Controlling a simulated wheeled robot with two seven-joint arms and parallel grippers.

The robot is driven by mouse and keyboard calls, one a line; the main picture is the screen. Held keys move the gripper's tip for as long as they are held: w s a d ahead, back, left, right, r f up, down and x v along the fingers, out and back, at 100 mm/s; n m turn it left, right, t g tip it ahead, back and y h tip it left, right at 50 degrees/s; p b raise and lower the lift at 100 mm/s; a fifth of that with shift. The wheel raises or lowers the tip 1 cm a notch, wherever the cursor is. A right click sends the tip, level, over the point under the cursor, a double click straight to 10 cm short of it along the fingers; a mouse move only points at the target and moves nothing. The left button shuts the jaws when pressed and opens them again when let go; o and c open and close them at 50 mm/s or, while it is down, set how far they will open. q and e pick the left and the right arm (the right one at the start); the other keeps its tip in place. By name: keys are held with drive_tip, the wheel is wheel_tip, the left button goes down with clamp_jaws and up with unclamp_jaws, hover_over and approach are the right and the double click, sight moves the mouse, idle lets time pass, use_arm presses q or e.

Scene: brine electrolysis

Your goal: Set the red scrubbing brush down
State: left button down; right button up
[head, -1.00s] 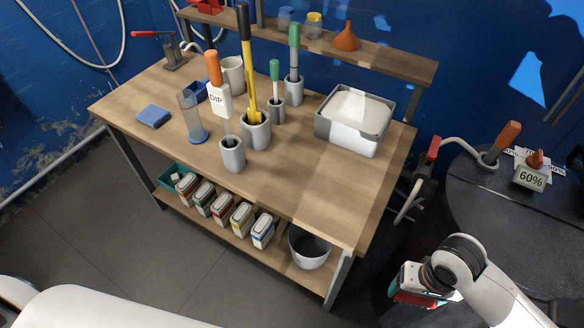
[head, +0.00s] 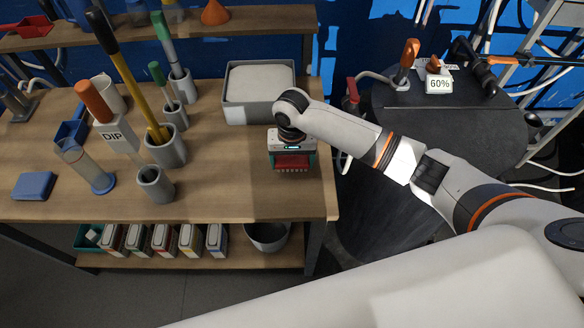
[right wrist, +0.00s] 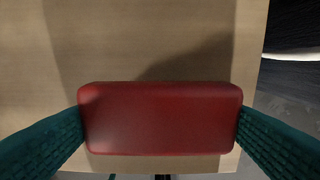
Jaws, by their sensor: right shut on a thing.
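The red scrubbing brush (head: 292,163) is in my right gripper (head: 292,158), over the right end of the wooden workbench (head: 240,190). In the right wrist view the brush's smooth red back (right wrist: 160,118) fills the space between the two teal fingers (right wrist: 160,130), which press on its short ends. In the head view its bristles point down at the bench top. I cannot tell whether they touch the wood. My left gripper is not in view.
A grey tub (head: 258,110) with white contents stands behind the brush. Grey pots with tools and a blue sponge (head: 34,186) are on the left. The bench's right edge is close. Bench top left of the brush is clear.

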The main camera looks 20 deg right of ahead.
sight(292, 176)
drive_tip(key=shift+f, duration=2.1)
drive_tip(key=o, duration=0.9)
drive_tip(key=shift+o, duration=0.2)
wheel_tip(292, 176, up, 12)
drive_tip(key=shift+r+b, duration=0.1)
drive_tip(key=shift+b, duration=0.35)
drive_tip(key=shift+a, duration=0.1)
